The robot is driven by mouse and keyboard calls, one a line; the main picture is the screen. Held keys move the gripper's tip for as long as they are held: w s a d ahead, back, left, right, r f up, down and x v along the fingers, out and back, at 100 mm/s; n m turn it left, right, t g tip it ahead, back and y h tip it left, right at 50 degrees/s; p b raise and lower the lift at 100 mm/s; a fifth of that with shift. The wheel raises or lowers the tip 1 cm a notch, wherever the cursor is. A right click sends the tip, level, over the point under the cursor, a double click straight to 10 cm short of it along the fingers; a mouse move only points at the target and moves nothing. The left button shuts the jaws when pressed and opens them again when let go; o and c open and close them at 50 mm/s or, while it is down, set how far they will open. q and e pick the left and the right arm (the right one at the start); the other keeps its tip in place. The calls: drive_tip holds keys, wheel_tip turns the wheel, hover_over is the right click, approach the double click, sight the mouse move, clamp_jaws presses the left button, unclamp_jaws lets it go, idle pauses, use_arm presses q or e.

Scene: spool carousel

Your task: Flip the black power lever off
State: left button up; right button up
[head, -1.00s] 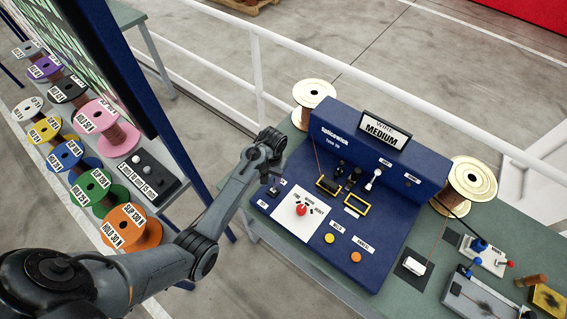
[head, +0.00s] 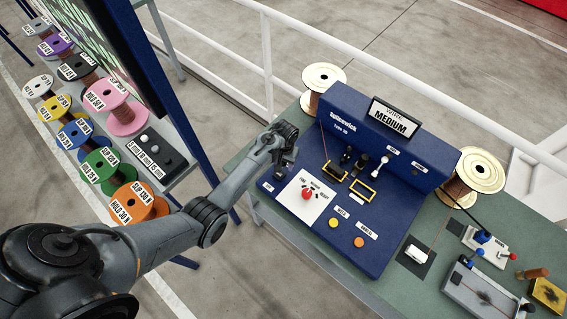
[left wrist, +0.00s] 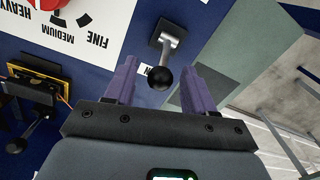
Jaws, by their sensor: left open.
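The black power lever (left wrist: 160,77) shows in the left wrist view as a black ball on a short metal stem, set on a dark plate in the blue panel. My left gripper (left wrist: 160,82) is open, with its two purple fingers on either side of the ball. I see a gap on both sides and cannot tell any contact. In the head view my left gripper (head: 284,160) is over the left corner of the blue console (head: 377,245) and partly hides the lever there.
A white plate with a red selector knob (head: 307,194) lies right of the lever. Yellow (head: 334,223) and orange (head: 359,242) buttons sit nearer the console's front. Other levers stand at the console's middle. A spool (head: 325,76) stands behind.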

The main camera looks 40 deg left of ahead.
use_arm(q)
drive_tip(key=shift+f, duration=0.5)
clamp_jaws()
